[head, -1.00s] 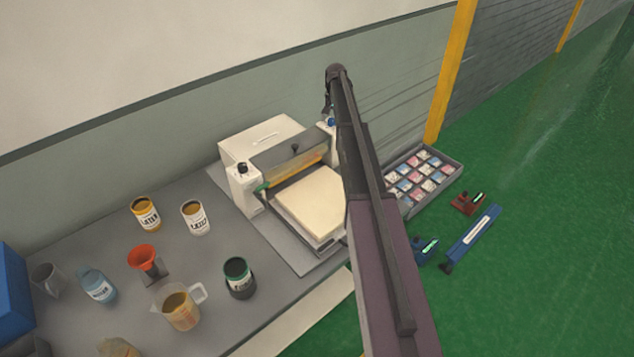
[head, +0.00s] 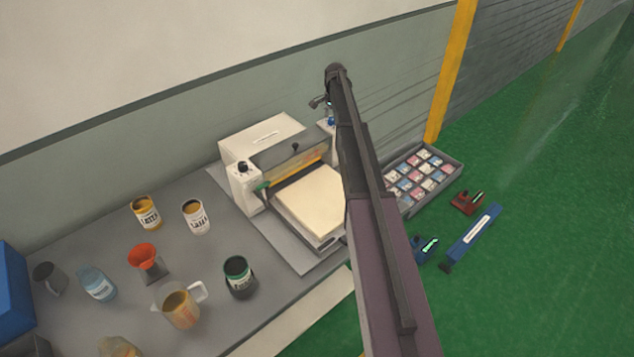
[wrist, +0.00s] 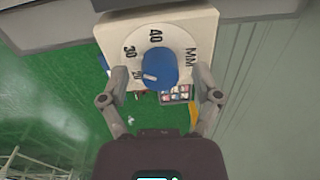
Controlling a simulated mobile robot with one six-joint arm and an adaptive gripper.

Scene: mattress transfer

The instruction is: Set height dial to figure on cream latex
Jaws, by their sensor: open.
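The height dial has a blue knob (wrist: 158,68) with a white pointer on a cream panel (wrist: 118,38). In the wrist view I read 30, 40 and MM; another figure by the pointer's lower-left end is partly covered. My gripper (wrist: 157,82) is open, with one finger on each side of the knob; I cannot tell whether they touch it. In the head view, the blue knob (head: 331,123) shows beside my arm. A cream slab (head: 312,196) lies on the machine's bed. A pale tin (head: 195,217) and a yellow tin (head: 147,213) have labels too small to read fully.
The machine (head: 262,140) stands at the grey bench's right end. A red funnel (head: 143,257), jug (head: 180,308) and green tin (head: 238,277) stand on the bench (head: 205,255). A compartment tray (head: 458,170) is at right. My arm hides part of the machine.

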